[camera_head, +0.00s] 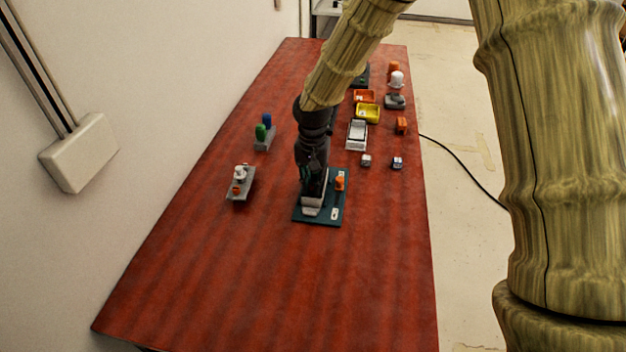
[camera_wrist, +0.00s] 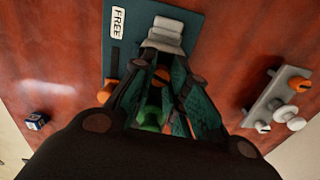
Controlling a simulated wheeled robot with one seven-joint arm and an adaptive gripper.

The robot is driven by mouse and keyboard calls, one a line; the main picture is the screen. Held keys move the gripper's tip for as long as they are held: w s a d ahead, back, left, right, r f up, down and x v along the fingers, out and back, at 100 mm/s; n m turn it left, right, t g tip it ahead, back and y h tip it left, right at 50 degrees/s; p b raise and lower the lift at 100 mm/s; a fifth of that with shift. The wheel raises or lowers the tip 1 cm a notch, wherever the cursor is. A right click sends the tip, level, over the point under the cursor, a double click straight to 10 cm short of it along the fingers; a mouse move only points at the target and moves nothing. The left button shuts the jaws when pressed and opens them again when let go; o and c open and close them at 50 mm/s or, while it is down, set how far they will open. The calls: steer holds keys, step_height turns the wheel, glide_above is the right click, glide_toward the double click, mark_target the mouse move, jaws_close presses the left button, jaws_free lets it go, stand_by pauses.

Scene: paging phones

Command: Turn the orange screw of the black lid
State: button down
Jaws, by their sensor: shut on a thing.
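A dark teal board (camera_head: 337,213) lies on the red table, and it also shows in the wrist view (camera_wrist: 180,15) with a "FREE" label. A grey block (camera_wrist: 165,35) stands on it. My gripper (camera_head: 313,190) points down over the board. In the wrist view its teal fingers (camera_wrist: 163,72) are closed around a small orange piece with a dark mark, apparently the orange screw (camera_wrist: 162,75). A green shape (camera_wrist: 152,117) shows between the fingers nearer the palm; I cannot tell what it is. The black lid is not clearly visible; my gripper hides that area.
An orange knob (camera_head: 339,182) stands on the board beside my gripper. A grey fixture (camera_head: 240,188) with white and orange knobs is to the left. Behind are green and blue pegs (camera_head: 264,130), a yellow bin (camera_head: 368,114) and small cubes (camera_head: 397,162). The table front is clear.

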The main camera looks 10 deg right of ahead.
mark_target(313, 184)
steer(key=shift+n+p, duration=0.75)
steer(key=shift+n, duration=1.15)
steer(key=c, duration=1.3)
jaws_free()
steer(key=shift+c, duration=0.2)
step_height(313, 184, up, 12)
